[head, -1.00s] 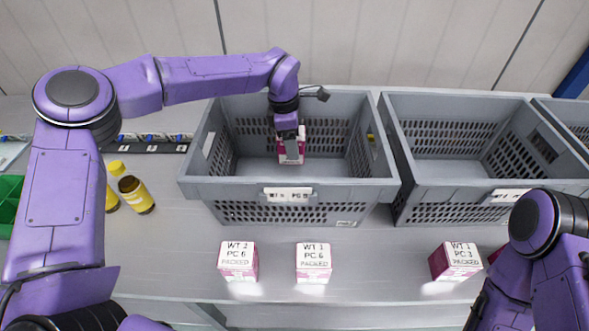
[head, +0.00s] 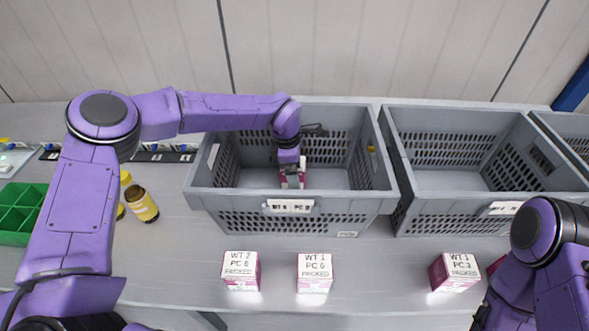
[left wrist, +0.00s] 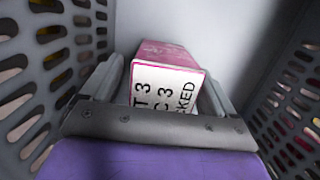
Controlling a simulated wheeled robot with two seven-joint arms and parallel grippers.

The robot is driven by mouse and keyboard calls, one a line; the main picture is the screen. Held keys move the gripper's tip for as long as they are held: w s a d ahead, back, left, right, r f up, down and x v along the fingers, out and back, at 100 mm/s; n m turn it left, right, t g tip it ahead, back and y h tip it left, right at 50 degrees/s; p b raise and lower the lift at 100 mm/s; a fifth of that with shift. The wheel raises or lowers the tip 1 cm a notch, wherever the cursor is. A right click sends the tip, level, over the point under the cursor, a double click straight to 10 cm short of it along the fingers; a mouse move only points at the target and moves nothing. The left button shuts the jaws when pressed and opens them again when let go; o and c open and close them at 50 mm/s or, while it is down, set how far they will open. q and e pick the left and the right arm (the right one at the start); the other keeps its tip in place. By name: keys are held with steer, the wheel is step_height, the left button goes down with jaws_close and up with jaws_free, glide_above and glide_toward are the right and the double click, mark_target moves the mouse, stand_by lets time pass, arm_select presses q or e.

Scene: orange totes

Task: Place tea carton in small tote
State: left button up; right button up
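A pink and white tea carton (head: 292,182) is inside the left grey tote (head: 290,225), near its middle. In the left wrist view the carton (left wrist: 167,88) shows a white label, partly reading "3" and "KED". My left gripper (head: 292,172) reaches down into this tote with its fingers against both sides of the carton, shut on it. Whether the carton touches the tote floor is hard to tell. My right arm is at the right edge in the head view; its gripper is out of the picture.
An empty grey tote (head: 450,218) stands to the right. Yellow bottles (head: 141,204) and a green divided tray (head: 22,212) are at the left.

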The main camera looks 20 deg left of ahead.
arm_select(q)
steer(key=shift+r, duration=0.25)
steer(key=r+b, duration=0.1)
steer(key=r, duration=0.3)
steer(key=a+r, duration=0.1)
steer(key=r, duration=0.3)
steer(key=r+b, duration=0.1)
steer(key=r, duration=0.2)
steer(key=shift+s+a+r+b, duration=0.3)
steer(key=shift+a+r+b, duration=0.05)
steer(key=shift+r, duration=0.05)
